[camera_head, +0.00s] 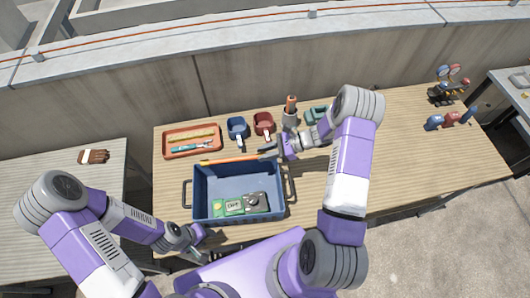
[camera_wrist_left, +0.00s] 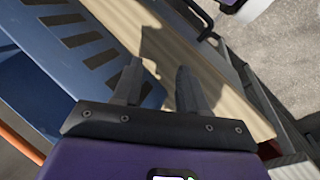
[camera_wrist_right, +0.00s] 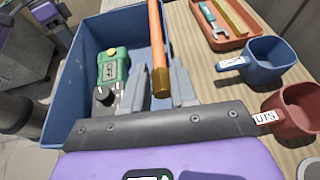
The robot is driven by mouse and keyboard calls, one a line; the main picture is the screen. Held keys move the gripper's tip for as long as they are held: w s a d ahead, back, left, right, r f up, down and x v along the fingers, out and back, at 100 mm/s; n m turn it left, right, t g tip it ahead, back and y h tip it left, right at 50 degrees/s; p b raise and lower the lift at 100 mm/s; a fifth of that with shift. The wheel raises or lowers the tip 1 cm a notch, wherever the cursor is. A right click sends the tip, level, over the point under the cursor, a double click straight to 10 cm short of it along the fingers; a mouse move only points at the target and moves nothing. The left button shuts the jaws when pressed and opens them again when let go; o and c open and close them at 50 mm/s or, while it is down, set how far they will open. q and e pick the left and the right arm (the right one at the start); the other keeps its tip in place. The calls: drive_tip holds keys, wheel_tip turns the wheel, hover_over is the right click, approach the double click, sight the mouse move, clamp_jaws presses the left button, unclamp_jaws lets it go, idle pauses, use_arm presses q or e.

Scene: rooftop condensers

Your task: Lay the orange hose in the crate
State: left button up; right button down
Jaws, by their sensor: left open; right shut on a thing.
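The orange hose (camera_head: 228,160) shows as a straight length over the far rim of the blue crate (camera_head: 238,181). My right gripper (camera_head: 266,152) is shut on its right end. In the right wrist view the hose (camera_wrist_right: 157,45) runs away from between the fingers (camera_wrist_right: 158,88), above the crate (camera_wrist_right: 60,105). I cannot tell whether it touches the rim. My left gripper (camera_head: 197,248) is open and empty by the crate's near left corner. In the left wrist view its fingers (camera_wrist_left: 158,88) are apart, beside the slotted blue crate wall (camera_wrist_left: 65,65).
The table right of the crate is mostly clear.

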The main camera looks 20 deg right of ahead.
use_arm(q)
drive_tip(key=shift+f+b, duration=0.6)
drive_tip(key=shift+f, duration=0.05)
use_arm(e)
drive_tip(key=shift+f, duration=0.55)
drive_tip(key=c, duration=0.9)
unclamp_jaws()
use_arm(q)
drive_tip(key=shift+r, duration=0.1)
drive_tip(key=shift+r+p, duration=0.45)
drive_tip(key=shift+p, duration=0.05)
use_arm(e)
drive_tip(key=shift+r, duration=0.5)
use_arm(q)
drive_tip(key=shift+r+p, duration=0.65)
use_arm(e)
drive_tip(key=v, duration=1.2)
drive_tip(key=shift+r, duration=0.15)
